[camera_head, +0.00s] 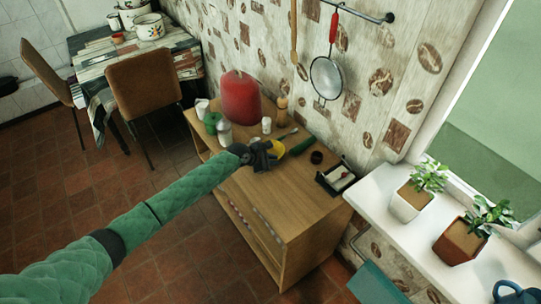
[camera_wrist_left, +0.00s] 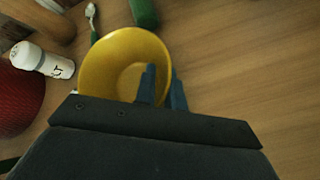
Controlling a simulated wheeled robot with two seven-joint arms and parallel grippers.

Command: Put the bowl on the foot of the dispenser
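The yellow bowl (camera_wrist_left: 105,70) shows from above in the left wrist view; in the head view it (camera_head: 278,149) is partly hidden by my gripper. My left gripper (camera_head: 264,156) has its narrow blue fingers (camera_wrist_left: 162,82) close together astride the bowl's right wall, one inside and one outside. It appears shut on that wall. I cannot tell whether the bowl touches the wooden top. The large red rounded body (camera_head: 240,97), apparently the dispenser, stands at the back of the cabinet; its edge shows in the left wrist view (camera_wrist_left: 18,98). Its foot is not clearly visible. My right gripper is out of view.
The cabinet top (camera_head: 290,195) is clear at its front right. A white shaker (camera_wrist_left: 42,60), a green-handled utensil (camera_head: 302,146), a dark round item (camera_head: 316,157) and a black tray (camera_head: 337,178) lie around the bowl. A green item (camera_head: 212,122) stands before the red body.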

